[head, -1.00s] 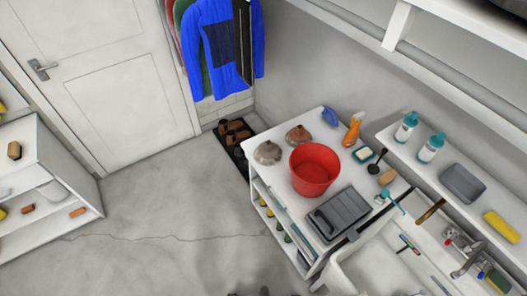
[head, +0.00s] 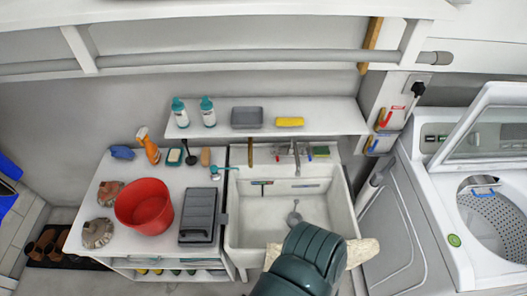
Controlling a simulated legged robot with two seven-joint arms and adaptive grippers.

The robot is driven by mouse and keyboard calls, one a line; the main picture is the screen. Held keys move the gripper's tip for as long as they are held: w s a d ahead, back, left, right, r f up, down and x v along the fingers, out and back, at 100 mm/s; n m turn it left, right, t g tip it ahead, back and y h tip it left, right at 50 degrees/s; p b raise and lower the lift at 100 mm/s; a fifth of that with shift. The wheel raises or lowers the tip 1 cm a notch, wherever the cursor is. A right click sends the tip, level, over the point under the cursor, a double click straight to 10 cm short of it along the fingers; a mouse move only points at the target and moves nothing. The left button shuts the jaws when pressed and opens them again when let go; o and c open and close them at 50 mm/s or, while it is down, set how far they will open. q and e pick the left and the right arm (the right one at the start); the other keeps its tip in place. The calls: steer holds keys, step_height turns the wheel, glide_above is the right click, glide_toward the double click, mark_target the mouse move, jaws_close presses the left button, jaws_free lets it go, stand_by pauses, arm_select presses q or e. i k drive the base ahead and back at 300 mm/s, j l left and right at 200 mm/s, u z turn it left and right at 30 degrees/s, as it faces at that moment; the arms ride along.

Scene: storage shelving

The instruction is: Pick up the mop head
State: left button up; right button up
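A pale beige, ragged-edged piece (head: 362,252) shows at the bottom centre of the head view, in front of the sink. It looks like the mop head, but I cannot be sure. A dark teal, ribbed, rounded object (head: 305,255) covers most of it, so beige shows only on its left and right sides. I cannot tell what this teal object is or whether the two touch. Neither of my grippers can be made out in the head view.
A white sink (head: 285,226) stands behind the beige piece. A shelf (head: 345,117) runs above the sink.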

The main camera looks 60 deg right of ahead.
mark_target(93, 232)
steer(key=z, duration=2.1)
steer(key=k+j, duration=0.1)
steer(key=j, duration=1.05)
steer(key=k+u, duration=0.05)
